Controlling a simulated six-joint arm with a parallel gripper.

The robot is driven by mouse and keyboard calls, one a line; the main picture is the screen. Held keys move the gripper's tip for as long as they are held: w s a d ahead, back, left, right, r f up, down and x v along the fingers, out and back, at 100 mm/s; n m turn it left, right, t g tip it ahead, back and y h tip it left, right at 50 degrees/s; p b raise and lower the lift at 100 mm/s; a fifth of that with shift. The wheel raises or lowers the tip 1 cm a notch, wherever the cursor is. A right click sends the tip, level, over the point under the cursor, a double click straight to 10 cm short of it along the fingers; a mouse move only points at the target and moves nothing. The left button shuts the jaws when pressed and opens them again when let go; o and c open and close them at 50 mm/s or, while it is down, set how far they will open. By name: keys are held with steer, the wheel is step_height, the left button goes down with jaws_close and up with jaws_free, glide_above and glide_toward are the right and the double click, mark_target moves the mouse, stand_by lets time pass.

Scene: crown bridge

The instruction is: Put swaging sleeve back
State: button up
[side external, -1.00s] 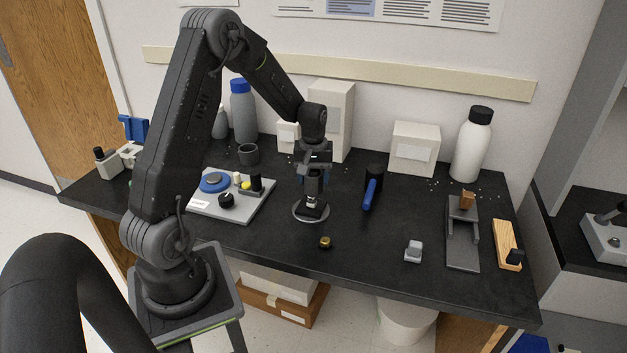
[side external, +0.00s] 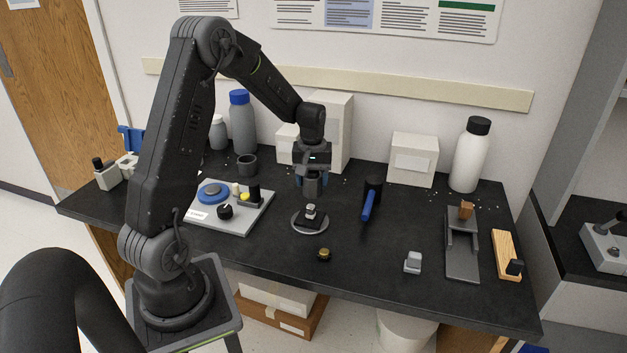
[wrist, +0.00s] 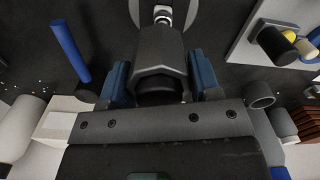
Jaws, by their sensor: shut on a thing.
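My gripper (side external: 312,180) is above the round stand in the middle of the bench. Its blue fingers are shut on a dark grey sleeve-like piece, taken to be the swaging sleeve (side external: 313,188). In the wrist view, my gripper (wrist: 158,88) has the swaging sleeve (wrist: 160,50) between its fingers, with flat facets and a dark opening. Below it, apart from it, is the round stand (side external: 295,226) with a black square block (side external: 308,221) and a small silver piece (side external: 311,209) on top. The silver piece also shows in the wrist view (wrist: 163,14).
A blue-handled tool (side external: 368,205) lies right of the stand. A grey panel (side external: 247,216) with knobs is to the left. A brass knob (side external: 324,254) lies in front. White boxes (side external: 331,115) stand close behind. A grey slotted fixture (side external: 462,258) is far right.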

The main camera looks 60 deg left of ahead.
steer(key=a+r, duration=0.1)
steer(key=a, duration=1.5)
steer(key=w+d+f, duration=0.1)
steer(key=w+f, duration=0.1)
steer(key=w, duration=0.1)
steer(key=w+d+f, duration=0.2)
steer(key=w, duration=0.2)
steer(key=w+d+f, duration=0.1)
steer(key=w+f, duration=0.1)
steer(key=w, duration=0.1)
steer(key=shift+w+d+f, duration=0.2)
steer(key=shift+w+f, duration=0.1)
steer(key=shift+w, duration=0.1)
steer(key=shift+f, duration=2.05)
steer(key=shift+f, duration=0.1)
steer(key=o, duration=1.2)
steer(key=shift+f, duration=0.1)
